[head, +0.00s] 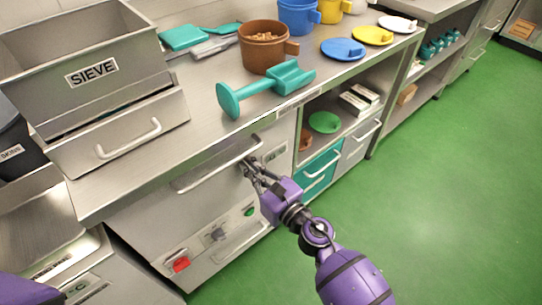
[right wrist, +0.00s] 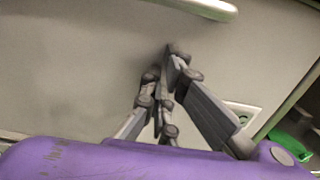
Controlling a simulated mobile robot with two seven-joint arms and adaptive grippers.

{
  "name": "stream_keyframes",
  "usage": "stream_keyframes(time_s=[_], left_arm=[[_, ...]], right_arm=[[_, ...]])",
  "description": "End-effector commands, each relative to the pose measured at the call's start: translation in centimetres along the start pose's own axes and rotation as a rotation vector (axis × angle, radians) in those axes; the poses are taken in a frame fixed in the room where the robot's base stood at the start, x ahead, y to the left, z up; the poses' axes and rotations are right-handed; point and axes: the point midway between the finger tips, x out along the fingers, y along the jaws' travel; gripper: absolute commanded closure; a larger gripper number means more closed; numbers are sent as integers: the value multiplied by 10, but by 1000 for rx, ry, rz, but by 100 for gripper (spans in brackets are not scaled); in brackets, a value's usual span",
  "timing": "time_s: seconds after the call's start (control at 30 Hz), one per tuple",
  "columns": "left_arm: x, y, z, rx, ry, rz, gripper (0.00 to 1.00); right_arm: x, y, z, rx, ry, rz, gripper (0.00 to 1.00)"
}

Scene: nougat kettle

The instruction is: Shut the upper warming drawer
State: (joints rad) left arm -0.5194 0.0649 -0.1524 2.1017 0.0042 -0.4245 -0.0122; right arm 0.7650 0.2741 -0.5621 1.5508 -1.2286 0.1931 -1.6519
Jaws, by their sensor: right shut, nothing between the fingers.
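The upper warming drawer (head: 150,217) has a plain grey metal front below the counter's front edge, with a long pale bar handle (head: 215,168). The front looks close to the cabinet face; I cannot tell whether a small gap is left. My right gripper (head: 248,163) is shut and empty, at the right end of the handle. In the right wrist view the gripper's fingertips (right wrist: 172,50) are at the grey drawer front (right wrist: 75,70), below the handle (right wrist: 205,8). I cannot tell if they touch it. My left gripper is out of view.
Below the drawer are a red switch (head: 181,264), a grey knob (head: 217,234) and a green button (head: 249,211). On the counter (head: 205,130) stand a sieve box (head: 90,75), a brown pot (head: 262,58) and a teal tool (head: 265,88). The green floor (head: 440,190) at right is clear.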

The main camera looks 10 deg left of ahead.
Motion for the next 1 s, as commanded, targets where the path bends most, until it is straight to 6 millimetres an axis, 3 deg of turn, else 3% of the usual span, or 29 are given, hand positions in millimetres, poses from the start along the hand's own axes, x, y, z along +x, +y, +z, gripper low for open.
stream_keyframes(time_s=[0.27,0.33,0.47,0.8,1.0], left_arm=[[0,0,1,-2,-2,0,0],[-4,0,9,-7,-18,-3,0],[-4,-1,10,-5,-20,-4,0],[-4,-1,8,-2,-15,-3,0],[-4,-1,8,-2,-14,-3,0]], right_arm=[[2,0,3,0,-4,1,100],[2,0,3,0,-5,1,100],[-8,0,2,-1,-4,0,100],[-78,0,0,0,0,-1,100],[-110,0,0,2,-1,-3,100]])
